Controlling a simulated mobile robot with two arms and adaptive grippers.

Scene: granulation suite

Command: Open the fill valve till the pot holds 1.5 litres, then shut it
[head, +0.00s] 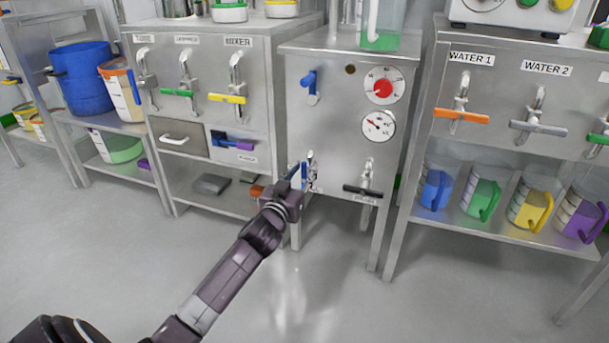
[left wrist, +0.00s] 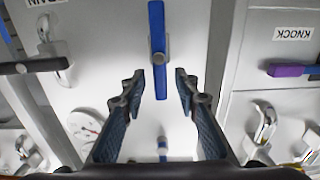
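My left gripper (head: 297,181) is at the lower left of the middle steel cabinet (head: 335,140). In the left wrist view the gripper (left wrist: 160,82) is open, its fingers apart. An upright blue valve lever (left wrist: 157,28) lies between and beyond the fingertips, with no clear contact; it also shows beside the gripper in the head view (head: 304,171). Another blue handle (head: 308,82) is higher on the cabinet. I cannot tell which vessel is the pot. My right gripper is out of view.
A black-handled tap (head: 365,190) sits right of the gripper. A clear vessel with green at its base (head: 380,38) stands on the cabinet. Water taps with an orange handle (head: 462,115) and a grey handle (head: 538,128) are at the right, above several jugs. The front floor is clear.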

